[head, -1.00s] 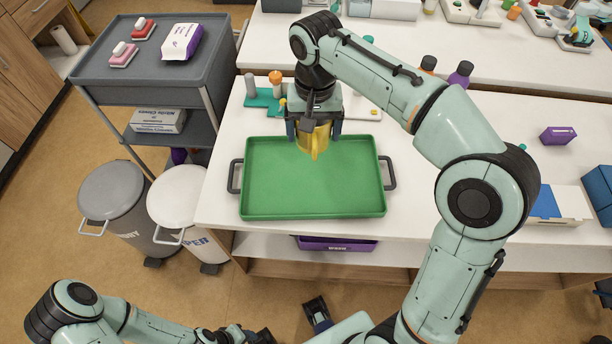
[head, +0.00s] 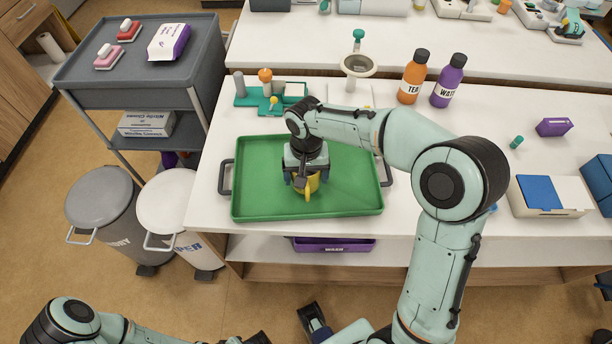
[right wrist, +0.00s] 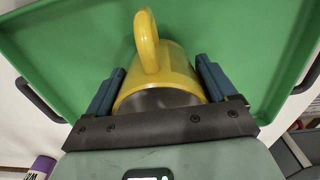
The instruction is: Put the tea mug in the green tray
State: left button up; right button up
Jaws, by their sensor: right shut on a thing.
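The yellow mug (head: 309,187) is in my right gripper (head: 305,177), over the right-hand middle of the green tray (head: 262,195) in the head view. In the right wrist view the mug (right wrist: 178,68) sits between the two dark blue fingers, its handle pointing away from the gripper, with the green tray floor (right wrist: 215,28) behind it. The gripper is shut on the mug. I cannot tell whether the mug's base touches the tray floor. My left arm shows at the lower left of the head view; its finger state is unclear.
The tray lies on the white table and is otherwise bare. Behind it stand a teal rack (head: 262,99), a round-topped holder (head: 357,67), an orange bottle (head: 413,78) and a purple bottle (head: 449,80). A grey cart (head: 150,65) is at left.

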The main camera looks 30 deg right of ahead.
jog(key=shift+f, duration=0.3)
jog(key=shift+f, duration=0.15)
jog(key=o, duration=1)
jog(key=shift+o, duration=0.2)
jog(key=shift+r, duration=0.25)
notch_tip(320, 180, up, 12)
jog(key=p, duration=0.1)
jog(key=shift+p, duration=0.35)
jog(key=shift+f, duration=0.15)
